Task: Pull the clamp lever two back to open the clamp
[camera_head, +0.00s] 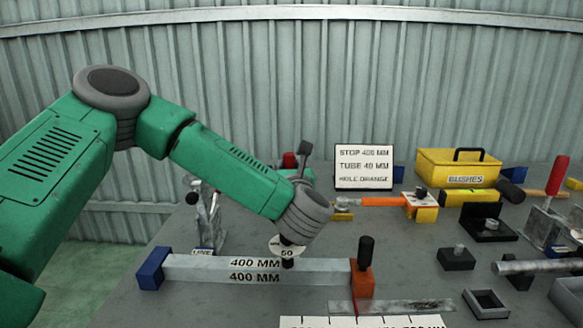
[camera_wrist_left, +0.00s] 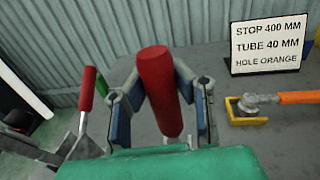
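My left gripper (camera_wrist_left: 160,84) has its blue-padded fingers on both sides of a red lever handle (camera_wrist_left: 158,75). A second red-handled lever (camera_wrist_left: 87,90) on a metal clamp stands to the left in the wrist view. A metal clamp (camera_head: 207,219) also stands left of my forearm in the head view. My right gripper is out of view.
A long grey tube (camera_head: 215,270) marked 400 MM lies in front, between a blue block (camera_head: 152,269) and an orange block (camera_head: 362,280). A sign (camera_head: 363,167) and a yellow bushes box (camera_head: 458,168) stand behind. Loose tools and parts crowd the table's right.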

